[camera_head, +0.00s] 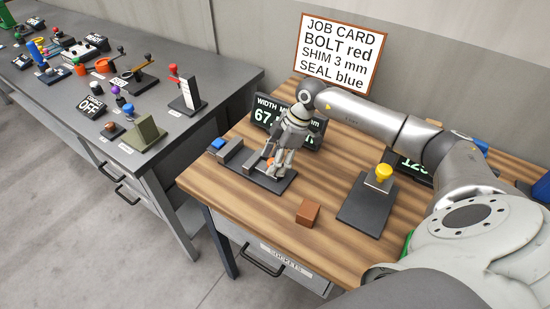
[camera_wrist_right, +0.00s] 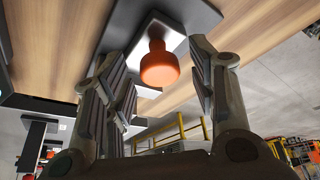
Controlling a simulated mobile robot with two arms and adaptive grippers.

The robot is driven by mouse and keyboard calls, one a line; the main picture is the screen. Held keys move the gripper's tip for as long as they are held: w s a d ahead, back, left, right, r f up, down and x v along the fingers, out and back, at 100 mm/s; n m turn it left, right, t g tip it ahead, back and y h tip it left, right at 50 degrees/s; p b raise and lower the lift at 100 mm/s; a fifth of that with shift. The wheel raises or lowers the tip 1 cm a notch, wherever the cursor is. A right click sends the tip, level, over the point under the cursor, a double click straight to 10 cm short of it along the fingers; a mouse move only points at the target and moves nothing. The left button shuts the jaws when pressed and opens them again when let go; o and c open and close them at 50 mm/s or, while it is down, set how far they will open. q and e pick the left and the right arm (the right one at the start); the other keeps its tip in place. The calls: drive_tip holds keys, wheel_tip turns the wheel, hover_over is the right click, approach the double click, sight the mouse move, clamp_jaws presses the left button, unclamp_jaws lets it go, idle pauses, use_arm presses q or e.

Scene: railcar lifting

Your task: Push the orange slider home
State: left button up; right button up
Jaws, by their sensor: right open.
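The orange slider (camera_head: 270,161) sits on a dark base plate (camera_head: 262,181) on the wooden table and is largely covered by my gripper in the head view. My right gripper (camera_head: 277,164) points down over it from above. In the right wrist view the round orange knob of the slider (camera_wrist_right: 160,66) shows between the two spread fingers of my right gripper (camera_wrist_right: 160,92). I see a gap on both sides of the knob, so the fingers are open and not closed on it. My left gripper is not in view.
Grey blocks (camera_head: 231,151) and a blue piece (camera_head: 218,144) stand left of the slider. A width display (camera_head: 265,114) stands behind. A brown block (camera_head: 308,213) and a yellow knob (camera_head: 384,171) on a dark plate lie to the right. A cluttered grey bench (camera_head: 185,125) is at left.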

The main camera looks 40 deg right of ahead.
sight(259, 167)
clamp_jaws()
drive_tip(key=shift+w+a+r, duration=0.1)
drive_tip(key=shift+w+a, duration=0.2)
drive_tip(key=shift+w, duration=0.4)
drive_tip(key=shift+w+a, duration=0.25)
drive_tip(key=shift+w, duration=0.45)
drive_tip(key=shift+s, duration=0.1)
drive_tip(key=shift+r, duration=0.1)
drive_tip(key=shift+c, duration=1.1)
unclamp_jaws()
drive_tip(key=shift+o, duration=1.1)
drive_tip(key=shift+w, duration=0.2)
drive_tip(key=shift+s, duration=0.1)
drive_tip(key=v, duration=1.1)
drive_tip(key=shift+d+r, duration=0.25)
drive_tip(key=shift+r, duration=0.05)
